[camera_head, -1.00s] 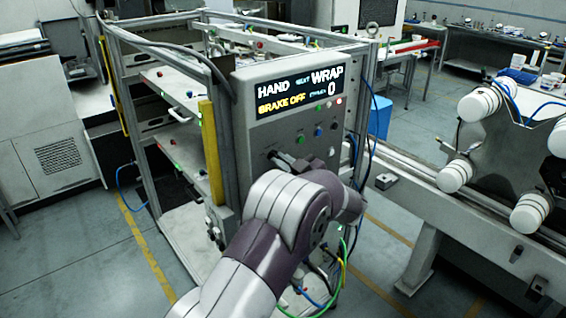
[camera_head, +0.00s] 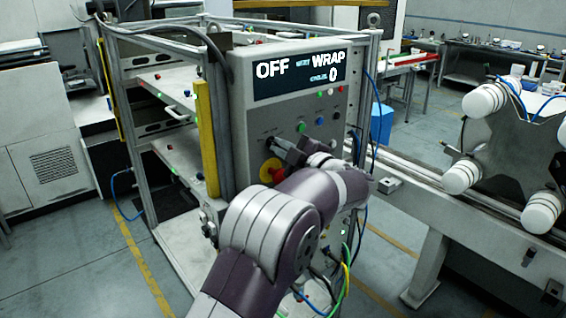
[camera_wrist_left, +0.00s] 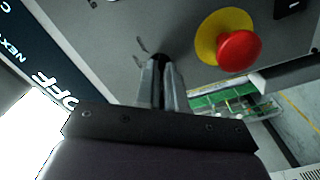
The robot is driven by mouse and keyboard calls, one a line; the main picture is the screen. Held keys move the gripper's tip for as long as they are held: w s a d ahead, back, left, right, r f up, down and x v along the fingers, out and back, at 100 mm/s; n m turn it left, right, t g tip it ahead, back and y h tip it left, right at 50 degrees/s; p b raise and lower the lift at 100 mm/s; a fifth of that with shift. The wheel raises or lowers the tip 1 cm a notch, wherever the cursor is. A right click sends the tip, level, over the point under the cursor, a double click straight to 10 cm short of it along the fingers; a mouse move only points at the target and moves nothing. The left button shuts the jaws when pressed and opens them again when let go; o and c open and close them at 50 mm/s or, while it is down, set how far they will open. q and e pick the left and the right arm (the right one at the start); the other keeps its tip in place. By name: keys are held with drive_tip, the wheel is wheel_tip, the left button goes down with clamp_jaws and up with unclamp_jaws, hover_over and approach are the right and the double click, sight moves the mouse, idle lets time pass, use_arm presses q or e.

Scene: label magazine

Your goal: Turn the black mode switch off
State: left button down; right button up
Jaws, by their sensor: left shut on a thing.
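The grey control panel (camera_head: 258,122) has a dark display (camera_head: 298,74) that reads OFF, WRAP and 0. In the left wrist view the display (camera_wrist_left: 28,62) stands at the left edge, its text turned. My left gripper (camera_head: 274,144) is at the panel face below the display. In the left wrist view its two fingers (camera_wrist_left: 161,70) are close together on the black mode switch (camera_wrist_left: 158,60). Only a dark bit of the switch shows between the fingertips; its pointing direction is hidden. My right gripper is in neither view.
A red emergency button (camera_wrist_left: 239,51) on a yellow disc sits close beside the gripper, also seen in the head view (camera_head: 268,171). Small buttons, one green (camera_head: 301,127), lie right of the gripper. A yellow bar (camera_head: 207,137) stands at the panel's left.

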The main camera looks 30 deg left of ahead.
use_arm(q)
drive_tip(key=shift+n+b, duration=1.15)
drive_tip(key=shift+n, duration=0.05)
drive_tip(key=shift+r, duration=0.1)
drive_tip(key=c, duration=1.2)
unclamp_jaws()
drive_tip(key=shift+a, duration=0.1)
drive_tip(key=shift+c, duration=0.2)
drive_tip(key=b+v, duration=0.2)
drive_tip(key=v, duration=1)
drive_tip(key=shift+d, duration=0.35)
